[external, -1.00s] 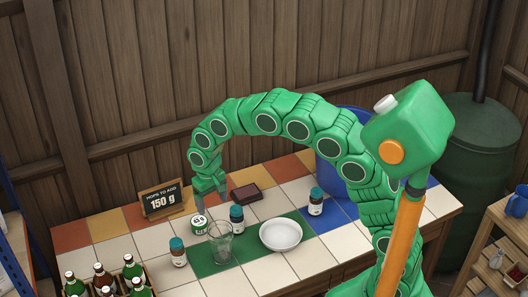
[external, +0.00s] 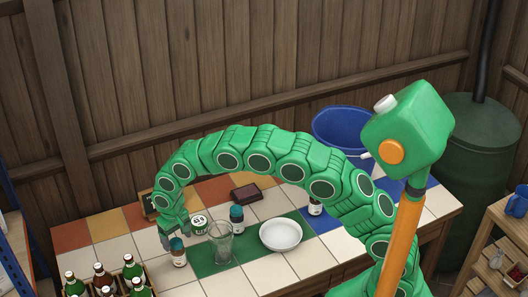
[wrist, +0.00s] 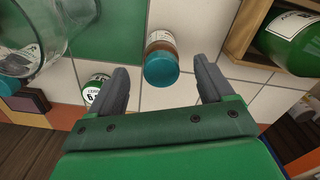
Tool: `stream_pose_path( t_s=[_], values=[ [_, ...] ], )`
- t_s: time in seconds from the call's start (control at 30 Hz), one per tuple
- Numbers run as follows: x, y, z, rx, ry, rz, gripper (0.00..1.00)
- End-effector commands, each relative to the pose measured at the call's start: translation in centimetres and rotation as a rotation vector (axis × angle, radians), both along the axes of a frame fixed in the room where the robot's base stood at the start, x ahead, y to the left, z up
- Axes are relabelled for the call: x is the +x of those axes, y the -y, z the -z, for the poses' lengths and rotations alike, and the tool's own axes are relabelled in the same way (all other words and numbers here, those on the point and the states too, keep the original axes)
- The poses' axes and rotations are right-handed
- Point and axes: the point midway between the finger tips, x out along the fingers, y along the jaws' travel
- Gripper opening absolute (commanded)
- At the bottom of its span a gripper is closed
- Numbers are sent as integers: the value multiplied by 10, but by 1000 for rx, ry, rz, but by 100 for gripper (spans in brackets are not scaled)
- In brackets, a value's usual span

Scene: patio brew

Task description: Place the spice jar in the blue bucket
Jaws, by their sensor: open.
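A small teal-lidded jar with orange-brown contents and a white label (external: 178,254) stands on the white tiles at the front left. It also shows in the wrist view (wrist: 161,60), roughly between my fingertips. Two other teal-lidded jars, a dark one (external: 236,222) by the glass and another (external: 315,206) on the blue tiles, stand farther right. I cannot tell from labels which is the spice jar. My gripper (external: 165,243) is open and empty, just left of the front-left jar.
A clear glass (external: 221,245) and a green-white tin (external: 199,224) are close to the front-left jar. A white bowl (external: 281,234) sits mid-table. A dark block (external: 245,193) and a sign (external: 149,205) are behind.

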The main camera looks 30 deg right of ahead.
Motion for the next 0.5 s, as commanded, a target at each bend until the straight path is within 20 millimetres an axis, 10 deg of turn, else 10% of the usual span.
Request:
stream_pose_path(
  t_s=[0.5],
  values=[
    [7, -3, 49, 0, 1, -1, 81]
  ],
)
